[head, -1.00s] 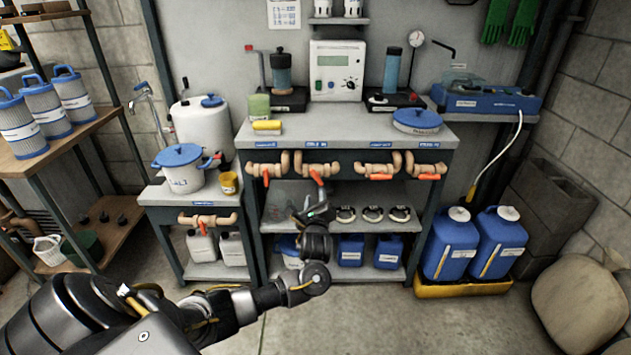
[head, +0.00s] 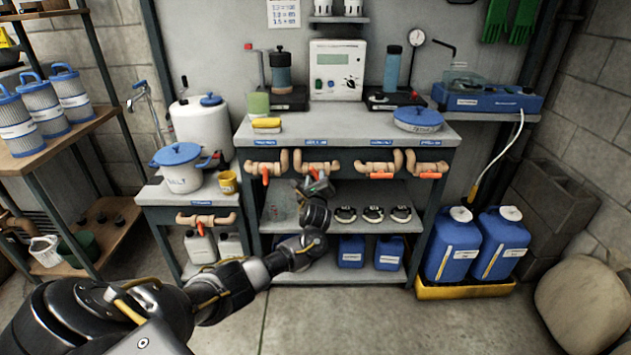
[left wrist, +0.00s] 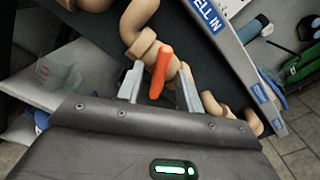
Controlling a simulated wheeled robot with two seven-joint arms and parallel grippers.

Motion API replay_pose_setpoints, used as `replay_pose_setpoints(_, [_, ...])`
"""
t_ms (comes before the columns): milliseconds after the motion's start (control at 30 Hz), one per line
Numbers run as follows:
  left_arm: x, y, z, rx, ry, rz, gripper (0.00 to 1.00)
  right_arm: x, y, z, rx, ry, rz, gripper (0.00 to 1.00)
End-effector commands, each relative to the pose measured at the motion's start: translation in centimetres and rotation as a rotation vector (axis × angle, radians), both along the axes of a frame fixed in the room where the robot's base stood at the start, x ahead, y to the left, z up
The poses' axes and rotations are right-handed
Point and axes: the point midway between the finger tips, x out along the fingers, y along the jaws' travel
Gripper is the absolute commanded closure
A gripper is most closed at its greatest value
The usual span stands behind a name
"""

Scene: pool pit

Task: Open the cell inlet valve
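The cell inlet valve is on the tan pipe (head: 330,168) under the bench's "CELL IN" label (left wrist: 213,17). Its orange lever (left wrist: 160,73) points down across the pipe; in the head view my gripper partly hides it. My left gripper (head: 318,184) is right in front of this valve. In the left wrist view its two fingers (left wrist: 159,85) are apart, one on each side of the lever, with gaps visible. My right gripper is not in view.
Below is a shelf with dark round fittings (head: 373,214). Blue jugs (head: 452,245) stand at right. The floor in front is open.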

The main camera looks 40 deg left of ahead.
Motion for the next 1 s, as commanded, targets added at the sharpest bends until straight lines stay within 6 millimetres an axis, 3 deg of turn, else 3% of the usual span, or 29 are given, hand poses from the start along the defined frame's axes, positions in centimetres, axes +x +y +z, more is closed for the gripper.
replay_pose_setpoints(367, [0.6, 0.4, 0.0, -0.001, 0.0, -0.001, 0.64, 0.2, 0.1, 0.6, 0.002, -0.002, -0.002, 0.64])
replay_pose_setpoints(667, [0.6, 0.4, 0.0, 0.0, 0.0, -0.001, 1.0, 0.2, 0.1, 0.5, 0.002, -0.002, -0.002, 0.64])
replay_pose_setpoints(933, [0.6, 0.4, 0.1, -0.019, -0.014, -0.001, 1.0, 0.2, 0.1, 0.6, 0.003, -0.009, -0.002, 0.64])
replay_pose_setpoints(1000, [0.6, 0.4, 0.1, -0.037, -0.028, -0.001, 1.0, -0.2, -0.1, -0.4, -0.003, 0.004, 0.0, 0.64])
